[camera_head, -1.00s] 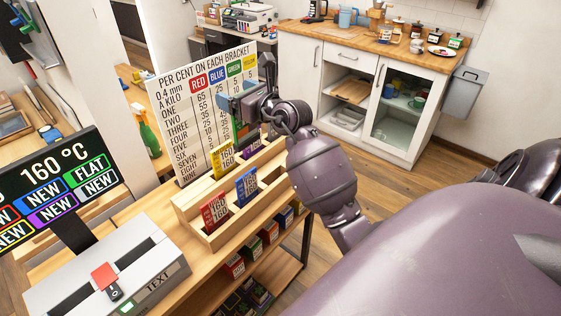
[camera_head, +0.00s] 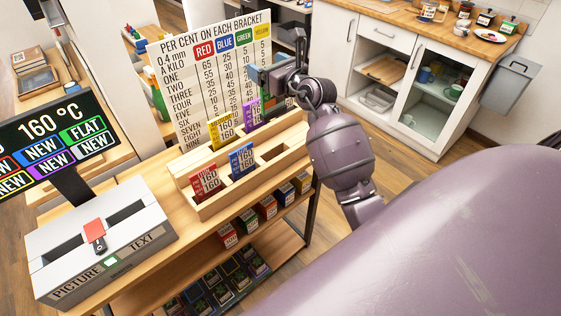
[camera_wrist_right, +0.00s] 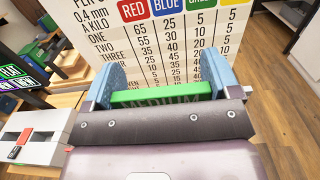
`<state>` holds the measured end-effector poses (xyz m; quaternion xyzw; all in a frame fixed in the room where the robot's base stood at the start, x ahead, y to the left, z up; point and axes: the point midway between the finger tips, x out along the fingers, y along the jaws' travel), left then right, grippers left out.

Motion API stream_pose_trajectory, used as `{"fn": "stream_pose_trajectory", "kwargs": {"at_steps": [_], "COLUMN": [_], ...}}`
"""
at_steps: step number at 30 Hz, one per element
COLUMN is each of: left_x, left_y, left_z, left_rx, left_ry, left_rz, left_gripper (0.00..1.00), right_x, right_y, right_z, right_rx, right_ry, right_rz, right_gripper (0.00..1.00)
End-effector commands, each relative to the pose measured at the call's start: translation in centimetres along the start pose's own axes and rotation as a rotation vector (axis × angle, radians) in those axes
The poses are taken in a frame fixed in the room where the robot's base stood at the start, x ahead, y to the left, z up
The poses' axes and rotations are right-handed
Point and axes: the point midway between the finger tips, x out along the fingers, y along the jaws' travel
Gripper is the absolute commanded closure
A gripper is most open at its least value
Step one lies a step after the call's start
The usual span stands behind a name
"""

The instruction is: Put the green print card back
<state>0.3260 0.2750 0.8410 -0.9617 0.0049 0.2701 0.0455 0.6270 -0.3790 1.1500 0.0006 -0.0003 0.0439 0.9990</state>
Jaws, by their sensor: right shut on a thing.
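My right gripper (camera_head: 268,80) is raised in front of the per-cent board, above and behind the card rack (camera_head: 232,207). In the right wrist view the gripper (camera_wrist_right: 162,84) is shut on the green print card (camera_wrist_right: 160,94), whose green edge spans between the two blue fingers. The wooden rack holds a yellow card (camera_head: 221,131), a purple card (camera_head: 252,112), a red card (camera_head: 207,182) and a blue card (camera_head: 242,160). A slot (camera_head: 272,150) right of the blue card looks empty. My left gripper is not in view.
The per-cent board (camera_head: 184,98) stands right behind the rack. A grey box (camera_head: 125,237) marked PICTURE and TEXT, with a red piece on it, stands at the left, below a dark display (camera_head: 55,140). Small coloured boxes (camera_head: 267,207) line the shelf below.

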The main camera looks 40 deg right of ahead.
Motion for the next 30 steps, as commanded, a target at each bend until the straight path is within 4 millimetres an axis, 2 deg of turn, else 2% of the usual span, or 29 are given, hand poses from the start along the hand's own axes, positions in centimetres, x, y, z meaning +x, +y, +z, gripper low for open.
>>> {"fn": "stream_pose_trajectory", "kwargs": {"at_steps": [5, 8, 17, 24, 30], "left_x": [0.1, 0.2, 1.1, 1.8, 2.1], "left_y": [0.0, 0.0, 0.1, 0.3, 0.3], "left_z": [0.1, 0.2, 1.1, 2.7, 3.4], "left_rx": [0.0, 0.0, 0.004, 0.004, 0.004], "left_ry": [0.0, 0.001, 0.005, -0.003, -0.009], "left_rz": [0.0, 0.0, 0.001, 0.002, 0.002], "left_gripper": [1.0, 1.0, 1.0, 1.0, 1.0], "right_x": [0.1, 0.0, 0.0, 0.0, 0.0], "right_y": [-0.2, -0.2, -0.3, -0.2, -0.2], "right_z": [-0.4, -2.0, -8.7, -13.7, -15.5], "right_rx": [0.001, 0.001, 0.0, -0.003, -0.001], "right_ry": [0.0, 0.005, 0.006, 0.005, 0.0], "right_rz": [-0.01, -0.01, -0.01, -0.01, -0.01], "right_gripper": [0.64, 0.64, 0.64, 0.64, 0.64]}}
